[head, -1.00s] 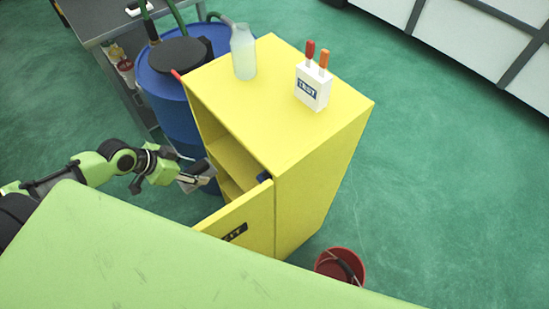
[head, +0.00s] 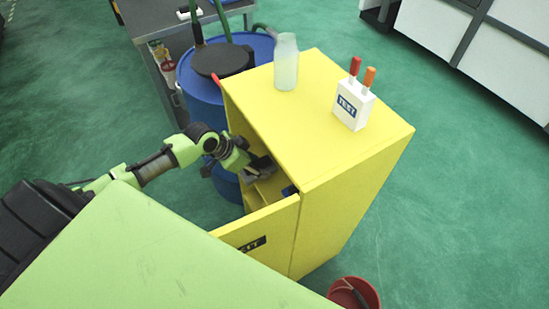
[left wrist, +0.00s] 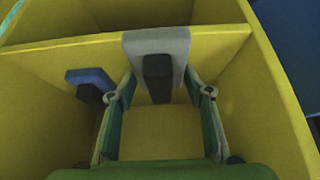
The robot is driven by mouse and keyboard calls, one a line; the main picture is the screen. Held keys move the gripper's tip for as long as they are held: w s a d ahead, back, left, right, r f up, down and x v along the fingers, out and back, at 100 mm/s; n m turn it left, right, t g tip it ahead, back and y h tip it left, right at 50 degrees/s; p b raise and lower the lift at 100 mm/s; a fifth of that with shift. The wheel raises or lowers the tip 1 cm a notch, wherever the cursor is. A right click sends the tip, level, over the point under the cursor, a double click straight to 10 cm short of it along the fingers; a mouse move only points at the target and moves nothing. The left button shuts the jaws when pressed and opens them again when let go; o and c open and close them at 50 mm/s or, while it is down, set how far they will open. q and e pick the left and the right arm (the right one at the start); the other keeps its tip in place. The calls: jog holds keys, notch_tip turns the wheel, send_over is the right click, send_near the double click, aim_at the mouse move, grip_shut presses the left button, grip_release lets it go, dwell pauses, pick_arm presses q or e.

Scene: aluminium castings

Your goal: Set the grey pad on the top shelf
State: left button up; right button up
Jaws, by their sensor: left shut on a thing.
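The grey pad (left wrist: 158,42) is a light grey block with a darker piece on its near side, held between the fingers of my left gripper (left wrist: 160,84). In the head view my left gripper (head: 258,168) reaches into the open front of the yellow cabinet (head: 345,185), at its upper compartment. In the left wrist view the pad overlaps the edge of a yellow board (left wrist: 60,55); I cannot tell whether it touches. A shelf (head: 268,188) shows just below the gripper in the head view. My right gripper is out of view.
A blue object (left wrist: 90,80) is left of my fingers inside the cabinet. The cabinet door (head: 262,238) stands open in front. On top are a bottle (head: 286,66) and a white TEST box (head: 352,105). A blue drum (head: 205,98) is behind, a red bucket (head: 352,293) right.

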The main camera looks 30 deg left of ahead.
aim_at(264, 160)
pick_arm(q)
jog(key=w+d, duration=0.1)
jog(key=w, duration=0.1)
jog(key=shift+w+d, duration=0.35)
jog(key=shift+w+d+r+p, duration=0.1)
jog(key=shift+w+d+p, duration=0.4)
jog(key=shift+w, duration=0.55)
jog(key=shift+x, duration=0.85)
jog(key=shift+s, duration=0.1)
jog(key=o, duration=1.1)
jog(key=shift+f, duration=0.3)
jog(key=v, duration=1.2)
jog(key=shift+r, duration=0.2)
